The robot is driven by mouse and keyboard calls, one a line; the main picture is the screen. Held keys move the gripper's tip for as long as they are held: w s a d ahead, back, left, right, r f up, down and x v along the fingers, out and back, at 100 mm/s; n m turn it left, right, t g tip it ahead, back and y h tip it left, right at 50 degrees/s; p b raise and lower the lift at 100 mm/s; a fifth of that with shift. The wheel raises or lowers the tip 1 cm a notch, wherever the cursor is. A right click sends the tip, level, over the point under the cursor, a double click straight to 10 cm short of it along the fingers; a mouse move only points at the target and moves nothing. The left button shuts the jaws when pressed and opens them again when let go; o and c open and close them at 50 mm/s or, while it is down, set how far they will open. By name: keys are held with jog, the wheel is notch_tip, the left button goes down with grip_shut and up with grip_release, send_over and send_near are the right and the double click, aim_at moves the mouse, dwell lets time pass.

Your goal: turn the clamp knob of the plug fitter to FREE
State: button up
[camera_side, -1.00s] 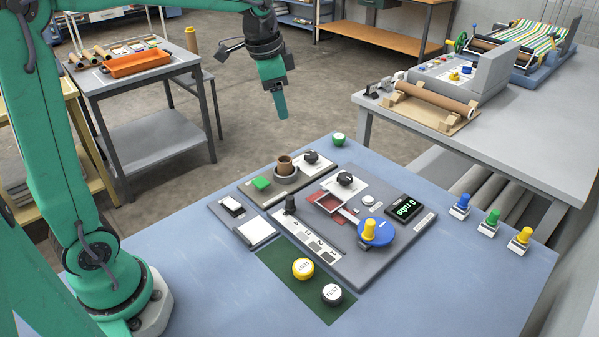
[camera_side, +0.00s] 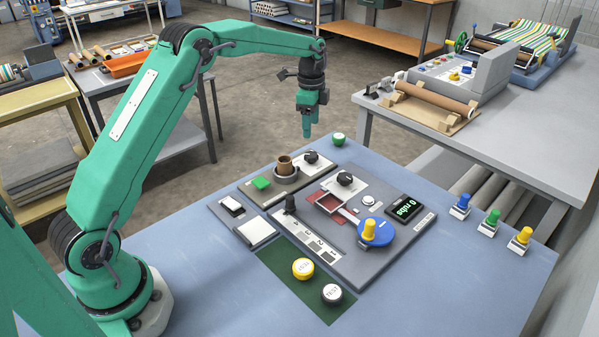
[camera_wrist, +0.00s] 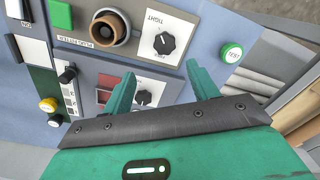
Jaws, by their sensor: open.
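The plug fitter (camera_side: 262,195) is a grey panel with a brown ring-shaped socket (camera_side: 285,166) and a green button (camera_side: 261,183). Its clamp knob (camera_side: 311,157) is black on a white plate, behind and right of the socket. My gripper (camera_side: 307,135) hangs above the back of the bench, pointing down, apart from the knob. Its two green fingers (camera_wrist: 161,69) are spread and empty.
A second black knob (camera_side: 345,179) sits on the neighbouring panel and shows partly between my fingers. Nearby are a blue disc with a yellow knob (camera_side: 369,230), a counter display (camera_side: 404,207) and a green button (camera_side: 338,139).

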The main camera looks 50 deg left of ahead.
aim_at(311, 154)
jog(key=shift+w+a+f+m, duration=0.15)
jog(key=shift+w+a+f, duration=0.1)
jog(key=shift+f, duration=0.35)
jog(key=shift+w+a+f+m, duration=0.15)
jog(key=shift+w+f, duration=0.1)
jog(key=shift+f, duration=0.35)
jog(key=shift+d+f, duration=0.1)
jog(key=shift+f, duration=3.8)
jog(key=c, duration=1)
